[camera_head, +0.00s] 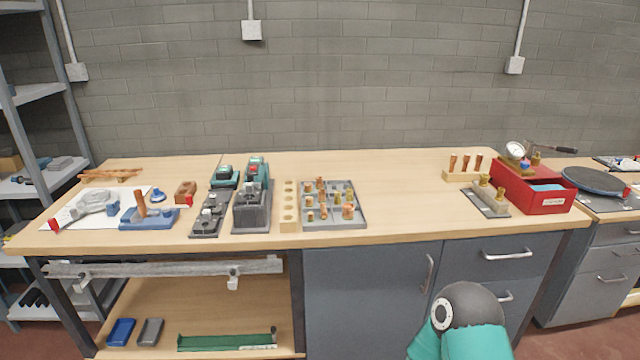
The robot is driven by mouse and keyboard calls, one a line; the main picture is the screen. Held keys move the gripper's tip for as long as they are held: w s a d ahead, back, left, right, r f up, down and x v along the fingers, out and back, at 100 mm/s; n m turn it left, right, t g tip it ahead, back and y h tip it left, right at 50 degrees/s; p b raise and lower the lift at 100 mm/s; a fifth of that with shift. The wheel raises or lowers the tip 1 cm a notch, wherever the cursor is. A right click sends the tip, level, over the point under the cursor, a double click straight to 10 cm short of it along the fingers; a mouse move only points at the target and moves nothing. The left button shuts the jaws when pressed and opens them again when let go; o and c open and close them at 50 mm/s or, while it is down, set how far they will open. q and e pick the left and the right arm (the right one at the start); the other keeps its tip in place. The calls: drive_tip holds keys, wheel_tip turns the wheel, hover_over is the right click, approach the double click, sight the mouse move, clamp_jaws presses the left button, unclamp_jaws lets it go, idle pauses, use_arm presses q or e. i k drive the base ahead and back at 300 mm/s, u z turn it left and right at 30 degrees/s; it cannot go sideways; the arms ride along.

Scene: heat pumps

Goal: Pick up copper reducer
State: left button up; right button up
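A grey tray (356,222) on the middle of the workbench holds several small copper and brass fittings (321,186) standing in it. They are too small to tell which is a copper reducer. Three copper-coloured pieces (466,162) stand upright in a small wooden block (457,177) at the right. Neither gripper is in view. Only a teal and dark grey link of my own arm shows at the bottom right, in front of the cabinet.
A pale wooden block with holes (289,213) stands left of the tray, beside grey and teal devices (253,208). A red box (537,198) and a grey manifold block (488,201) stand at the right. The benchtop (410,200) between tray and manifold is clear.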

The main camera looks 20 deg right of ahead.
sight(319, 179)
drive_tip(key=z, duration=0.05)
drive_tip(key=i, duration=1)
drive_tip(key=u, duration=0.05)
